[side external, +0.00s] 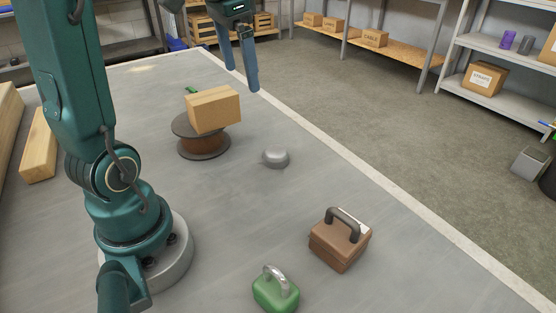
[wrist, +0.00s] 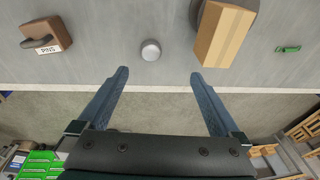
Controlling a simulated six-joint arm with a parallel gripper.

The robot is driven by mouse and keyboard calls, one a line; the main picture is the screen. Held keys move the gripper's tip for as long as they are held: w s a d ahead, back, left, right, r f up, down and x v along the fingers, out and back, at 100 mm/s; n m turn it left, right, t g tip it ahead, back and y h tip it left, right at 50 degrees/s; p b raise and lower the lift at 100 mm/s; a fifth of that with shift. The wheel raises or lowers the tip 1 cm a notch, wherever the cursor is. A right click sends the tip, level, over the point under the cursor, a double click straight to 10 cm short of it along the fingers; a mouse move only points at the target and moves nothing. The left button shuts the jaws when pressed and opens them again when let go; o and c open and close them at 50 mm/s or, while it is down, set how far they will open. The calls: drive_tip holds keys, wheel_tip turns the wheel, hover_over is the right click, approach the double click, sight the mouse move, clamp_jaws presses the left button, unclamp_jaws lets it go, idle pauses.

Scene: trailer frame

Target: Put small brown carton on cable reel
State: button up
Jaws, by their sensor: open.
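The small brown carton (side external: 213,108) sits tilted on top of the cable reel (side external: 203,143) in the side view, overhanging its right edge. In the wrist view the carton (wrist: 224,36) covers most of the reel, whose dark rim (wrist: 197,12) shows beside it. My gripper (side external: 241,82) is open and empty, apart from the carton, above and behind it in the side view. In the wrist view the gripper's two blue fingers (wrist: 158,72) are spread wide with nothing between them.
A grey round knob-like object (side external: 275,157) lies right of the reel. A brown box with a handle (side external: 340,240) and a green handled weight (side external: 276,291) stand in front. A small green item (side external: 192,90) lies behind the carton. Timber (side external: 40,145) lies at left.

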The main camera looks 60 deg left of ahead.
drive_tip(key=s+d+f+t, duration=0.1)
drive_tip(key=s+d+f, duration=0.2)
drive_tip(key=d, duration=0.4)
drive_tip(key=s+d+f+t+h, duration=0.1)
drive_tip(key=s+d+f+t, duration=0.1)
drive_tip(key=s+d, duration=0.3)
drive_tip(key=shift+s+d+f+t, duration=0.35)
drive_tip(key=shift+d+f, duration=0.3)
drive_tip(key=shift+d, duration=0.3)
